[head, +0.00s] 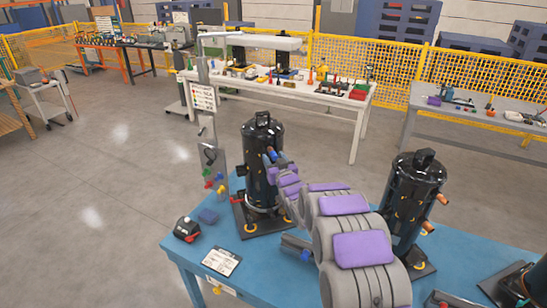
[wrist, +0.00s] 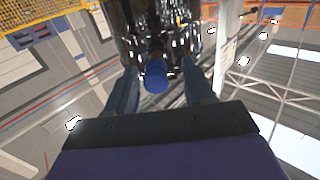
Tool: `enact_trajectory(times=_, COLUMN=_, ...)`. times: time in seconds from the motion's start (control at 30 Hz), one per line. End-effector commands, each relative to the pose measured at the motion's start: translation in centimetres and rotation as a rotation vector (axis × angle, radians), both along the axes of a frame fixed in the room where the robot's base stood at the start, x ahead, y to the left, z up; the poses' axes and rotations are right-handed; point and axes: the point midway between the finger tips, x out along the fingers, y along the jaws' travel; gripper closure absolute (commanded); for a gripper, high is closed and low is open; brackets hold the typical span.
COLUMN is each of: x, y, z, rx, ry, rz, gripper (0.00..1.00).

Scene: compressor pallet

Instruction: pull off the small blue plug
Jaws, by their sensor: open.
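The small blue plug (wrist: 156,77) shows its round end in the wrist view, on a copper-coloured stub on the side of the black compressor (wrist: 160,22). My gripper (wrist: 158,66) is open, with one finger on each side of the plug. Gaps show between the plug and both fingers. In the head view the left black compressor (head: 262,165) stands upright on the blue table, and my gripper (head: 276,160) is at its right side. My arm and gripper cover part of that side, and the plug is too small there to tell apart surely.
A second black compressor (head: 415,190) with copper stubs stands to the right of my arm on the blue table (head: 185,248). A black-and-red device (head: 187,229) and a printed card (head: 221,262) lie at the front left. A white workbench (head: 330,100) stands behind.

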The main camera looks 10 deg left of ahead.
Motion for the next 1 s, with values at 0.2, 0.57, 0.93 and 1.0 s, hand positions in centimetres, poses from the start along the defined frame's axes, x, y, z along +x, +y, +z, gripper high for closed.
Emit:
enact_trajectory(times=0.2, x=0.0, y=0.24, z=-0.06, rx=-0.002, ry=0.0, rz=0.0, gripper=0.47)
enact_trajectory(times=0.57, x=0.14, y=-0.09, z=-0.01, rx=-0.001, ry=0.0, rz=0.0, gripper=0.47)
enact_trajectory(times=0.93, x=0.13, y=-0.14, z=-0.03, rx=-0.001, ry=0.0, rz=0.0, gripper=0.71)
enact_trajectory(times=1.0, x=0.12, y=-0.1, z=-0.03, rx=-0.002, ry=0.0, rz=0.001, gripper=0.77)
